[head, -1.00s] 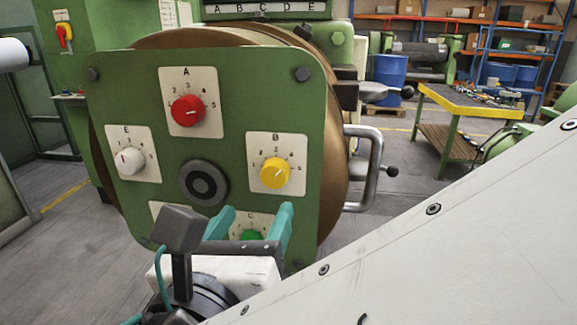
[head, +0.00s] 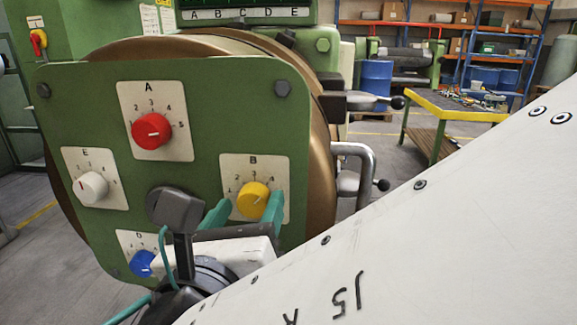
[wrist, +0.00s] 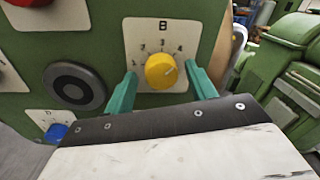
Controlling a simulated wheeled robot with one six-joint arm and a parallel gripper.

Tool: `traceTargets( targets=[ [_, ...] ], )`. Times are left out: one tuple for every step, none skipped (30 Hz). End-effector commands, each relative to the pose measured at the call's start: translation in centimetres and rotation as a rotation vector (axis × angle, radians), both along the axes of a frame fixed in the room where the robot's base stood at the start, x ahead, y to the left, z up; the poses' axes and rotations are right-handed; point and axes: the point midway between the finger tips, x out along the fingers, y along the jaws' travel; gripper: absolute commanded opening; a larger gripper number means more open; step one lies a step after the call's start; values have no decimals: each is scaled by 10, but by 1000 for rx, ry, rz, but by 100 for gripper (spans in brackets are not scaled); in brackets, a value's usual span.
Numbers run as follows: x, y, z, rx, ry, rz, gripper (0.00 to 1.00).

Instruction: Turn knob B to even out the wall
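Knob B is yellow (head: 253,200) and sits on a white dial plate (head: 281,183) at the right of the green panel (head: 215,110). My gripper (head: 245,208) has teal fingers spread apart. In the wrist view my gripper (wrist: 160,84) has one finger on each side of knob B, slightly below its middle, with visible gaps. I cannot tell how far the tips are from the panel.
Red knob A (head: 151,131), white knob E (head: 91,187) and blue knob D (head: 142,263) are on the same panel. A black round boss (wrist: 74,86) is left of knob B. A metal handle (head: 362,175) sticks out right of the panel. Knob C is hidden.

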Motion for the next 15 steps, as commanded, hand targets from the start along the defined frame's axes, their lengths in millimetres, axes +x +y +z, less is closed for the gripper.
traceTargets(
  targets=[
    [0, -1, 0, 0, -1, -2, 42],
    [0, -1, 0, 0, 0, -2, 33],
    [0, -1, 0, 0, 0, -2, 22],
    [0, -1, 0, 0, 0, -2, 14],
    [0, -1, 0, 0, 0, -2, 14],
    [0, -1, 0, 0, 0, -2, 14],
    [0, -1, 0, 0, 0, -2, 14],
    [0, -1, 0, 1, 0, -2, 14],
    [0, -1, 0, 2, 0, -2, 14],
    [0, -1, 0, 5, 0, -2, 14],
    [0, 0, 0, 8, -1, -2, 14],
    [0, 0, 0, 14, -1, -1, 14],
    [0, 0, 0, 21, -1, -2, 14],
    [0, 0, 0, 30, -3, -2, 14],
    [0, 0, 0, 43, -3, -1, 14]
  ],
)
